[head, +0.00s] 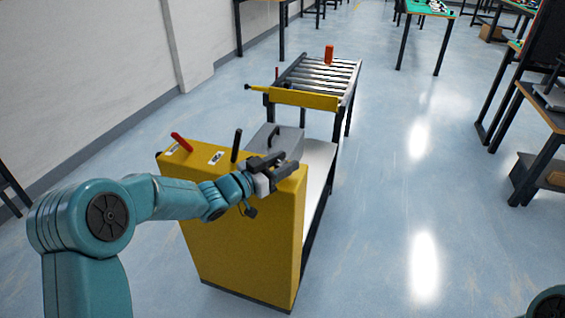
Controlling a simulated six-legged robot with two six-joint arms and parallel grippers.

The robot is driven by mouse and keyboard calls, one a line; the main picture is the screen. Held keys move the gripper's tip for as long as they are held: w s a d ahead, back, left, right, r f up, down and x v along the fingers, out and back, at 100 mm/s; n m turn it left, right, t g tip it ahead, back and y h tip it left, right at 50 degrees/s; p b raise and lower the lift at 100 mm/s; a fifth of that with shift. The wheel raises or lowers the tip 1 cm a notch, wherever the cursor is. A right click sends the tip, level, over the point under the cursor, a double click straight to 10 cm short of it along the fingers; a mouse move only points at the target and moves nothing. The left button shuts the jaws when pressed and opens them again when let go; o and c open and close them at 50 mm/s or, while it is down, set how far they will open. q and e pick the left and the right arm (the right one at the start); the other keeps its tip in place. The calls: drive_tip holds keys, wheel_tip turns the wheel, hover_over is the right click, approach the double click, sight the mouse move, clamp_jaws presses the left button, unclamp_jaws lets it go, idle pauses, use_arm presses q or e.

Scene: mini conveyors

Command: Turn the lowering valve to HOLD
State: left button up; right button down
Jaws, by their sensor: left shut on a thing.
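A yellow cabinet (245,240) stands in front of me with controls along its top. A red lever (181,142) leans at its left end, and a black lever (237,145) stands upright near the middle. White labels lie beside them; their print is too small to read. My left gripper (276,166) is at the right part of the cabinet top, right of the black lever. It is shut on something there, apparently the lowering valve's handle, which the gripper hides. The valve's setting cannot be read. My right gripper is out of view.
A grey box (287,138) sits just behind my left gripper. Workbenches stand at the right and back. The blue floor right of the cabinet is clear.

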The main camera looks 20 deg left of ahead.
use_arm(q)
drive_tip(key=shift+r, duration=0.1)
drive_tip(key=o, duration=1)
drive_tip(key=p+v, duration=0.1)
drive_tip(key=v, duration=1.5)
drive_tip(key=shift+s, duration=0.15)
